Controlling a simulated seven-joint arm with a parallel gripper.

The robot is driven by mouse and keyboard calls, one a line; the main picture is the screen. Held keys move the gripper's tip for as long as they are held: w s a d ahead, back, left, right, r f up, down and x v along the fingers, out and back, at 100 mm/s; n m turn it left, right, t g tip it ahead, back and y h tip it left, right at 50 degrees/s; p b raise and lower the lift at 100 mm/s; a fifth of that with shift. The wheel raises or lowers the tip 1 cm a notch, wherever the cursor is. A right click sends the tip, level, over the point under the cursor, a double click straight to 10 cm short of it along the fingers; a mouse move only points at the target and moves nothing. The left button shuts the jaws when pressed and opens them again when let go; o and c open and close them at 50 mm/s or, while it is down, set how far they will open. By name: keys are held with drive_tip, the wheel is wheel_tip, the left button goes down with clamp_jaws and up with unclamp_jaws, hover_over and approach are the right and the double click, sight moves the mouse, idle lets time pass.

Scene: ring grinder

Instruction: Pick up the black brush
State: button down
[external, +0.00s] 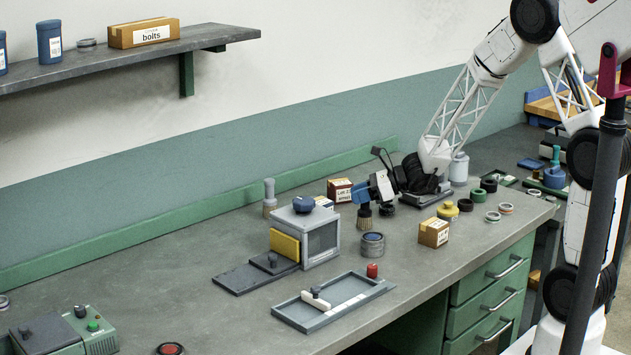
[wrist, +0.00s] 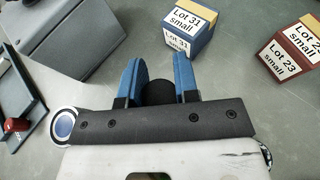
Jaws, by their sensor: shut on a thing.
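My gripper (external: 362,195) points down over the bench, with its blue fingers shut on the black brush. The brush's round black top (wrist: 158,92) shows between the blue fingers (wrist: 158,80) in the wrist view. A second brush (external: 269,198), grey with tan bristles, stands behind the grey box.
A grey box machine (external: 322,240) stands left of my gripper. A blue-and-white box (wrist: 189,30) and a Lot 23 box (external: 340,190) are close behind. A grey round container (external: 372,245) is just in front. A tray (external: 345,290) lies nearer the front edge.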

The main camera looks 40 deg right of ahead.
sight(359, 211)
drive_tip(key=shift+r, duration=0.15)
wheel_tip(359, 211, up, 10)
idle(0.8)
